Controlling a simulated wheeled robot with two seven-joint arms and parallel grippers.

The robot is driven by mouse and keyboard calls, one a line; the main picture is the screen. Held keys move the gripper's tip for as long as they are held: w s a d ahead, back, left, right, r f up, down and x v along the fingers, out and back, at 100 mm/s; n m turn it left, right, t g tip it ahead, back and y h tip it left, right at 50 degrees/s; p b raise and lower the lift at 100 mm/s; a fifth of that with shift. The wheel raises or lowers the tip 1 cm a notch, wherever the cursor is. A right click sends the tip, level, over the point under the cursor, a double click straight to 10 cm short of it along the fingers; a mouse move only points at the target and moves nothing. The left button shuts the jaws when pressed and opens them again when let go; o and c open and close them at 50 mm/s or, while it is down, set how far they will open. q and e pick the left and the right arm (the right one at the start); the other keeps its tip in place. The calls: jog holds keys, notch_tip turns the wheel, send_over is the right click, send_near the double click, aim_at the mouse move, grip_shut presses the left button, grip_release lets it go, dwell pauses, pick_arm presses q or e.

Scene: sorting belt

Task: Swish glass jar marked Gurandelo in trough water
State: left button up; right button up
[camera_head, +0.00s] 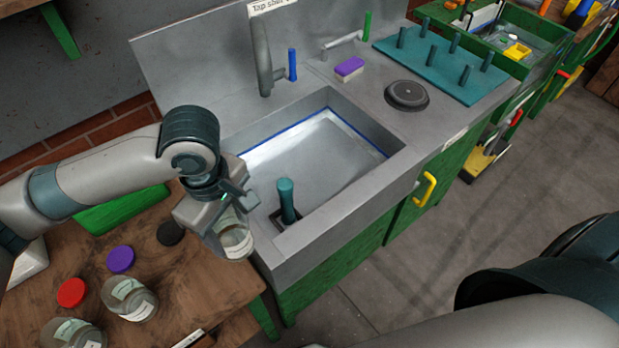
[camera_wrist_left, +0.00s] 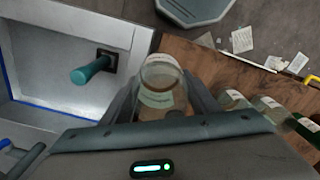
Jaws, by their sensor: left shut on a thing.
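My left gripper (camera_head: 222,213) is shut on a glass jar (camera_head: 236,241) with a pale label. The jar also shows between the fingers in the left wrist view (camera_wrist_left: 161,88); its label text is too small to read.
Two glass jars (camera_head: 130,298) (camera_head: 72,334) stand on the wooden table (camera_head: 205,290), with red (camera_head: 71,292), purple (camera_head: 120,260) and black (camera_head: 170,233) lids nearby. A tap (camera_head: 262,55) rises behind the sink. A purple sponge (camera_head: 349,68), black disc (camera_head: 407,95) and teal peg rack (camera_head: 440,62) are right.

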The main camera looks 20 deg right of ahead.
pick_arm(q)
jog(key=shift+w+a, duration=0.25)
jog(key=shift+a, duration=0.3)
jog(key=w+a+r+m, duration=0.1)
jog(key=a+m, duration=0.3)
jog(key=a, duration=0.5)
jog(key=w+a+r+m, duration=0.2)
jog(key=a+m, duration=0.2)
jog(key=a, duration=0.5)
jog(key=shift+w+a+r, duration=0.2)
jog(key=shift+w+r, duration=0.05)
jog(key=shift+r, duration=0.15)
pick_arm(e)
jog(key=shift+a, duration=0.1)
jog(key=shift+c, duration=0.4)
jog(key=c, duration=0.3)
pick_arm(q)
jog(key=shift+d, duration=0.1)
